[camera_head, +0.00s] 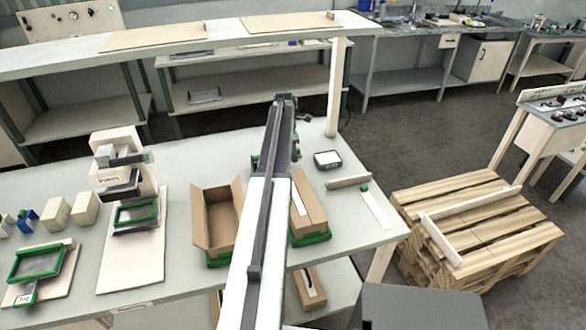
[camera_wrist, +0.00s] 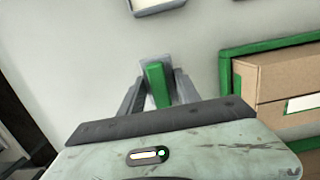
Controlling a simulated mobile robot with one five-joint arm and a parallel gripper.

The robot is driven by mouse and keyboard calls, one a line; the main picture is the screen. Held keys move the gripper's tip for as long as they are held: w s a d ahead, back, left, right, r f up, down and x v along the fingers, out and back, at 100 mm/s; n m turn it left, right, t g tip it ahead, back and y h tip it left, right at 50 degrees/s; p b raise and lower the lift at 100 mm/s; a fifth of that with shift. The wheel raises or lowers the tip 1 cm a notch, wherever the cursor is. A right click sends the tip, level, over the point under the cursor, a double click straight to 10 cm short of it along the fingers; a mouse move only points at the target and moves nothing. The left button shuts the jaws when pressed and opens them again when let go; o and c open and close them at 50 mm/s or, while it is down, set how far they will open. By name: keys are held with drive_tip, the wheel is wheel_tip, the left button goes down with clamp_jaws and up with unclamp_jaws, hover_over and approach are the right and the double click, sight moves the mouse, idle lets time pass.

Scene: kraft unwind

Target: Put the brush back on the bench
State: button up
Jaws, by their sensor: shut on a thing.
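In the wrist view my gripper (camera_wrist: 158,78) has its two grey fingers on either side of a green, bar-shaped piece, which I take to be the brush (camera_wrist: 158,88). Its bristles cannot be made out. The held piece is over the pale bench top (camera_wrist: 70,45); whether it touches the surface I cannot tell. In the head view the bench (camera_head: 180,155) runs across the middle, and my arm reaches over it from the bottom. The gripper end is mostly hidden behind the arm there.
An open cardboard box (camera_head: 215,225) stands left of my arm, and a closed carton (camera_head: 308,205) in a green tray stands right. A dark-rimmed dish (camera_head: 328,160) and a green-ended white strip (camera_head: 376,207) lie further right. A raised shelf (camera_head: 200,48) spans the back. A pallet (camera_head: 480,220) stands right.

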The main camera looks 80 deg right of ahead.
wheel_tip(320, 180, down, 4)
drive_tip(key=b, duration=0.3)
drive_tip(key=shift+b, duration=0.35)
drive_tip(key=shift+r, duration=0.25)
drive_tip(key=shift+f, duration=0.15)
drive_tip(key=o, duration=1.2)
drive_tip(key=r+p, duration=0.4)
drive_tip(key=w+r+p, duration=0.1)
drive_tip(key=r+p, duration=0.7)
drive_tip(key=shift+w+a+r, duration=0.15)
drive_tip(key=shift+a+r, duration=0.05)
drive_tip(key=shift+a, duration=0.1)
drive_tip(key=shift+f, duration=0.1)
